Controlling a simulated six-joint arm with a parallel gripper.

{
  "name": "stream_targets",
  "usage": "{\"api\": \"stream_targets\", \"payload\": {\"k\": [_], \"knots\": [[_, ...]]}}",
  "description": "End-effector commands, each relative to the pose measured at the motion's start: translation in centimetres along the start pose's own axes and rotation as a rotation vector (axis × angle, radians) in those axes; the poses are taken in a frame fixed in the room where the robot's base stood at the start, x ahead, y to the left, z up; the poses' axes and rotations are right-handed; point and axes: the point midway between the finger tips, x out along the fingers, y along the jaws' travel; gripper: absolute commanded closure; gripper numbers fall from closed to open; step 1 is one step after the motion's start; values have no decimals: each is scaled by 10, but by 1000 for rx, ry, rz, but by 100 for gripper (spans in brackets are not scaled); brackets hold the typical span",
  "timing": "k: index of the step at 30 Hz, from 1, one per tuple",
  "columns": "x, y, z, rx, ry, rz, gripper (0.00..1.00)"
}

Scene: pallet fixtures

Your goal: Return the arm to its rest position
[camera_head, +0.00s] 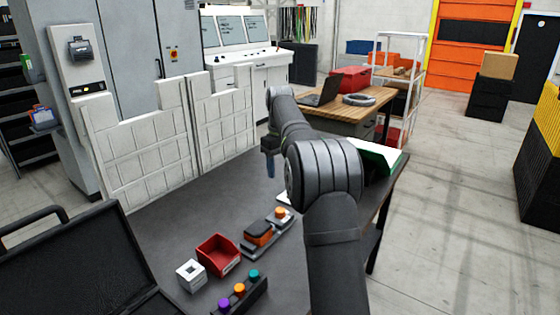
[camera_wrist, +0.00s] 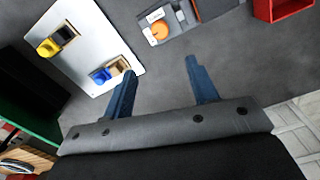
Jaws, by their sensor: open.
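My gripper (camera_head: 268,162) hangs above the dark grey table (camera_head: 165,225), at the far end of my arm, with its blue fingers pointing down. In the wrist view my gripper (camera_wrist: 160,76) has its two blue fingers spread wide apart. Only bare grey tabletop shows between them, and they hold nothing. The left finger overlaps the edge of a white plate (camera_wrist: 92,22) in the picture; I cannot tell the height gap. My arm crosses the right part of the head view and hides some of the table.
A red bin (camera_head: 218,255), a white block (camera_head: 191,275), an orange-and-black part (camera_head: 259,233) and a black rack (camera_head: 247,297) with coloured knobs stand on the table. A green-and-white container (camera_head: 378,156) is at its right end. White panels (camera_head: 140,150) line the back edge.

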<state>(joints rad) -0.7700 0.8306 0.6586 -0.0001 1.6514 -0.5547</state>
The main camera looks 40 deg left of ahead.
Motion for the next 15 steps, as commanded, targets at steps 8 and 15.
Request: {"api": "stream_targets", "payload": {"k": [8, 15], "knots": [[-21, 0, 0, 0, 0, 0, 47], [-21, 0, 0, 0, 0, 0, 47]]}}
